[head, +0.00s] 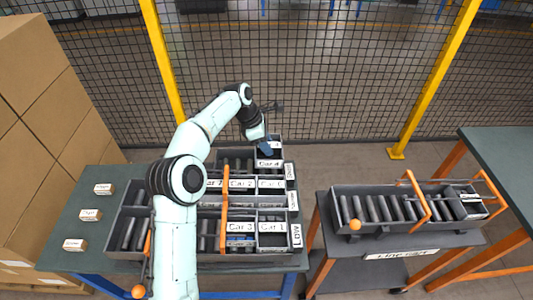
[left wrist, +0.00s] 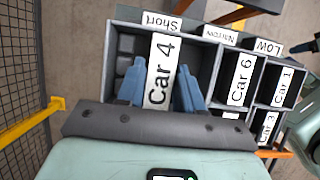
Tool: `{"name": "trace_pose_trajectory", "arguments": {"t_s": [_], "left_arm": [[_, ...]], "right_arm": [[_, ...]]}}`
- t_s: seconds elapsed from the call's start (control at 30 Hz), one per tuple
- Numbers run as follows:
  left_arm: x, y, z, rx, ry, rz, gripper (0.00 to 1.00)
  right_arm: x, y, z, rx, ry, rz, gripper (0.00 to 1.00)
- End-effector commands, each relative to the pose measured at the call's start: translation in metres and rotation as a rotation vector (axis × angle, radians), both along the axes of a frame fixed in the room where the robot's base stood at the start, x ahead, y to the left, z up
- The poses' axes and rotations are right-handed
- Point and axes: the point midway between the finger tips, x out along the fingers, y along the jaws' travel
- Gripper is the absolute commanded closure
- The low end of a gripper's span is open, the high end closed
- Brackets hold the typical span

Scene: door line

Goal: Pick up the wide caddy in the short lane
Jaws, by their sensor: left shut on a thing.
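The caddy (left wrist: 162,70) labelled "Car 4" sits in the lane marked "Short" (left wrist: 163,21) at the end of the sectioned rack. The blue fingers of my left gripper (left wrist: 160,88) stand on both sides of its white-labelled part and are shut on it. In the head view my left gripper (head: 267,145) points down at this lane from behind, and the "Car 4" label (head: 270,163) shows just in front of it. Dark block-like parts lie beside the label in the lane. The caddy still appears down inside the lane.
Lanes marked "Narrow" (left wrist: 220,35) and "Low" (left wrist: 267,47) adjoin, with more labelled caddies. A cart (head: 400,243) to the right carries a grey bin (head: 375,225) of dark cylinders with orange handles. Cardboard boxes (head: 50,100) stand left; a mesh fence (head: 330,80) runs behind.

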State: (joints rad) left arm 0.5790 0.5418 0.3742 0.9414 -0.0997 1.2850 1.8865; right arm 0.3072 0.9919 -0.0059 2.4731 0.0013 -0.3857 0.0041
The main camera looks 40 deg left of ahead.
Motion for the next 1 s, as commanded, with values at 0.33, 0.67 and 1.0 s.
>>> {"name": "trace_pose_trajectory", "arguments": {"t_s": [0.33,0.67,1.0], "left_arm": [[0.002,0.000,0.098,0.001,-0.008,0.000,1.00],[0.001,0.000,0.130,0.000,-0.005,-0.001,1.00],[0.001,0.000,0.158,0.001,-0.005,0.000,1.00]], "right_arm": [[0.016,0.000,0.036,0.000,-0.018,0.000,0.57],[0.025,0.000,0.053,0.000,-0.029,0.000,0.57],[0.041,0.000,0.075,0.000,-0.047,0.000,0.57]]}}
